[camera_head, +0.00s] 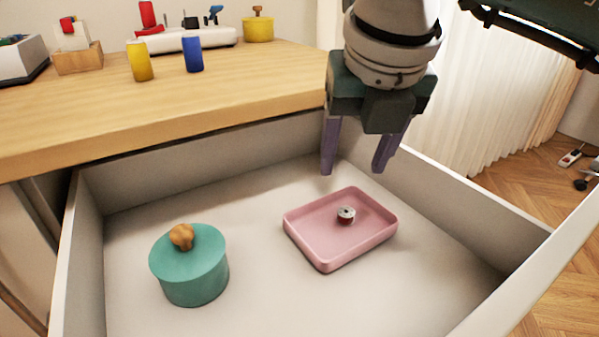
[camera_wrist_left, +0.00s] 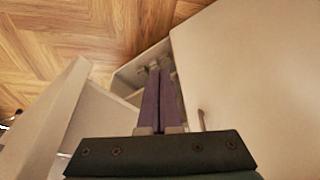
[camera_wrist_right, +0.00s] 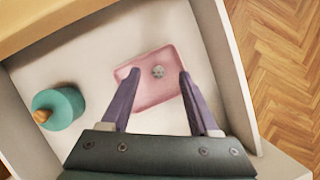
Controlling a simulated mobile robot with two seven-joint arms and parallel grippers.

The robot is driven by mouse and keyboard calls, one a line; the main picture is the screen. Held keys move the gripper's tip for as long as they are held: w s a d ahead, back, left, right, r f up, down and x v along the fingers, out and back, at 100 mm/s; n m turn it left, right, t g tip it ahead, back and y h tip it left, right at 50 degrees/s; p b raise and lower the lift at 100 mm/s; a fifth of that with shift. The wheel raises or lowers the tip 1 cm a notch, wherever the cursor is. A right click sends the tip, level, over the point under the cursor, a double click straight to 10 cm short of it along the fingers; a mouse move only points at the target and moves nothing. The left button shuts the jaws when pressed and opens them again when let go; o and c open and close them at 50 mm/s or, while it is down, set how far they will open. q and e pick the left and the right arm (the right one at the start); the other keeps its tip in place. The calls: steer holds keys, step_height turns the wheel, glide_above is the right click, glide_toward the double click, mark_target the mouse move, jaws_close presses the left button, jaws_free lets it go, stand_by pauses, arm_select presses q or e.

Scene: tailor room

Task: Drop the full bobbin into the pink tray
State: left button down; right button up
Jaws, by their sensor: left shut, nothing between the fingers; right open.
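The pink tray (camera_head: 325,247) lies flat in the open white drawer. The bobbin (camera_head: 346,215) rests inside the tray, toward its far right part; it also shows in the right wrist view (camera_wrist_right: 158,72). My right gripper (camera_head: 354,170) is open and empty, above the tray and toward the back of the drawer. In the right wrist view its fingers (camera_wrist_right: 157,82) are spread on either side of the tray, which also shows there (camera_wrist_right: 150,97). My left gripper (camera_wrist_left: 158,70) is shut and empty; it shows only in the left wrist view.
A teal round box (camera_head: 190,270) with an orange knob stands left in the drawer. The wooden tabletop (camera_head: 230,85) behind holds a yellow spool (camera_head: 140,61), a blue spool (camera_head: 192,54) and a yellow pot (camera_head: 258,27). The drawer floor between box and tray is clear.

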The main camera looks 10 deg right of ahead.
steer(key=p+v, duration=0.3)
steer(key=v, duration=0.7)
